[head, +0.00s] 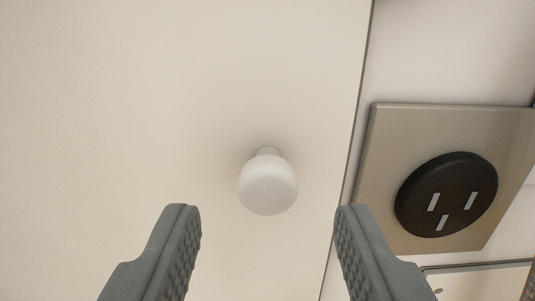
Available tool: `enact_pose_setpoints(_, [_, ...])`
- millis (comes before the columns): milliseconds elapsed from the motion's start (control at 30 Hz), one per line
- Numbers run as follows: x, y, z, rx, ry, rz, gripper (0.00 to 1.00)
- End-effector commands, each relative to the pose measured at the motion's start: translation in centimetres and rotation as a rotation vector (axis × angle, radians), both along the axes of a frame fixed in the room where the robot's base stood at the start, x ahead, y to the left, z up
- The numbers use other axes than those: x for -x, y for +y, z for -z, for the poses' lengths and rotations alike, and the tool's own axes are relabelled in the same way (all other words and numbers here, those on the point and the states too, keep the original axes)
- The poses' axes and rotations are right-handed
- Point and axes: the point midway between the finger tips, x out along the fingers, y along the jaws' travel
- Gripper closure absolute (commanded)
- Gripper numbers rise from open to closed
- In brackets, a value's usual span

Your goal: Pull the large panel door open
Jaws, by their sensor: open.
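The large panel door (120,90) is a plain cream surface that fills the left and middle of the head view. A round white knob (267,187) stands out from it on a short neck, near its right edge. My gripper (268,212) is open, with one grey ridged finger on each side of the picture. The knob shows between and slightly beyond the fingertips, and neither finger touches it. The door lies flush along a thin dark seam at its right edge.
Right of the seam is a square beige plate (385,140) with a round black socket (446,195) with three slots. A pale panel with a small knob (437,291) shows at the lower right. The door face around the knob is clear.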

Motion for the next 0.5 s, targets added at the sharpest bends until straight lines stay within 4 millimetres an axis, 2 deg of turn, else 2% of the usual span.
enact_pose_setpoints(200, [-2.0, 0.0, 0.1, 0.0, 0.001, 0.0, 0.54])
enact_pose_setpoints(500, [-2.4, 0.0, 0.0, 0.0, 0.0, 0.0, 0.54])
